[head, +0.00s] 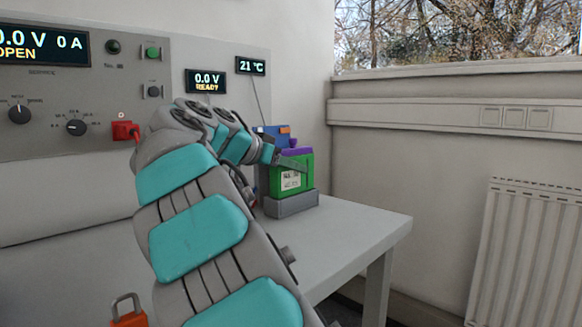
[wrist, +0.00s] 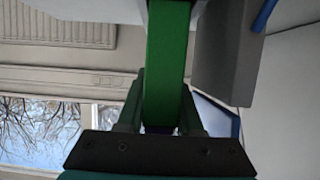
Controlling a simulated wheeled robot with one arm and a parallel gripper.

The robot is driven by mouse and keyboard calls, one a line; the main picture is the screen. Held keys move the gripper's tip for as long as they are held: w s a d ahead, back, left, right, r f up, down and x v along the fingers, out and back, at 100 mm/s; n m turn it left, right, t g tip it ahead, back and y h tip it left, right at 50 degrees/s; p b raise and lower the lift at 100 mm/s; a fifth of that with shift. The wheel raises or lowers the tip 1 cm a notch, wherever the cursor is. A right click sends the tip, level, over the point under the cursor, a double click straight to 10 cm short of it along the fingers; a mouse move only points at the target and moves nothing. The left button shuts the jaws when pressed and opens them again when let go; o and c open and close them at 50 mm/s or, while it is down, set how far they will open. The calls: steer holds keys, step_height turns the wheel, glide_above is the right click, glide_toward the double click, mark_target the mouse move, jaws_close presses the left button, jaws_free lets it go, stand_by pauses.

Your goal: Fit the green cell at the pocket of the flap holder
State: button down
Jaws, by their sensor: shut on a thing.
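The green cell (head: 291,182), with a white label and a purple part (head: 297,152) at its top, is upright in the head view. My gripper (head: 288,161) is shut on its upper part. In the wrist view the green cell (wrist: 166,65) runs between the two fingers of my gripper (wrist: 163,110). A grey base (head: 292,205), which looks like part of the flap holder, is directly below the cell at the table's far end. I cannot tell whether the cell is in the pocket or just above or in front of it. My arm hides part of this area.
A blue part with an orange piece (head: 285,130) shows behind the cell. A grey block (wrist: 224,55) stands beside the cell in the wrist view. The cycler panel (head: 75,90) is on the left wall, with a red plug (head: 125,131). The front tabletop (head: 350,240) is clear.

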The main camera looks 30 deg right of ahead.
mark_target(290, 179)
steer(key=shift+f+b, duration=1.5)
steer(key=shift+b, duration=0.05)
stand_by(0.4)
stand_by(0.4)
steer(key=shift+c, duration=2.4)
jaws_free()
steer(key=shift+a, duration=0.1)
